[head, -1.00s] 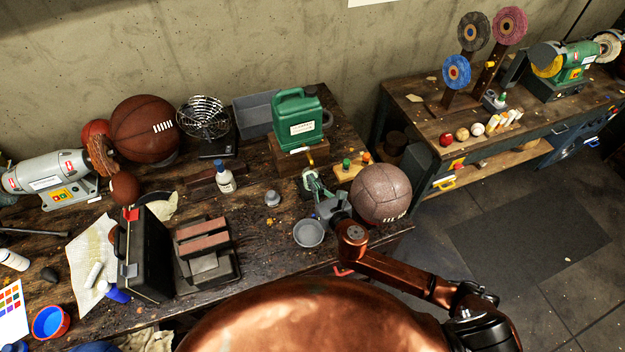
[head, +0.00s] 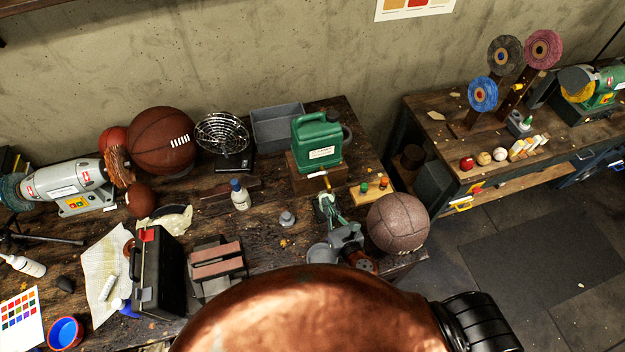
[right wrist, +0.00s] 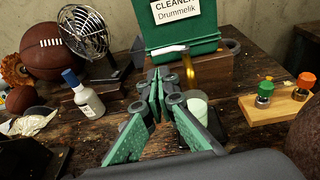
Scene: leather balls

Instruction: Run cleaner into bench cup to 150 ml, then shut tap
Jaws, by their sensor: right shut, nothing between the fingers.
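The green cleaner canister (head: 317,142) stands on a wooden block at the back of the bench. It also shows in the right wrist view (right wrist: 180,25). Its brass tap (right wrist: 189,70) with a white lever (right wrist: 170,50) sticks out at the front. A pale greenish cylinder, probably the bench cup (right wrist: 198,106), stands below the tap, partly hidden by my finger; I cannot read its level or see whether liquid runs. My right gripper (head: 322,196) is shut and empty in front of the tap, its fingertips (right wrist: 159,74) just left of and below it. My left gripper is not in view.
A board with green and orange knobs (right wrist: 277,100) and a brown ball (head: 398,222) stand to the right. A white bottle (head: 239,196) and a small grey weight (head: 287,218) stand left. A grey bowl (head: 318,254) is partly hidden by my arm.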

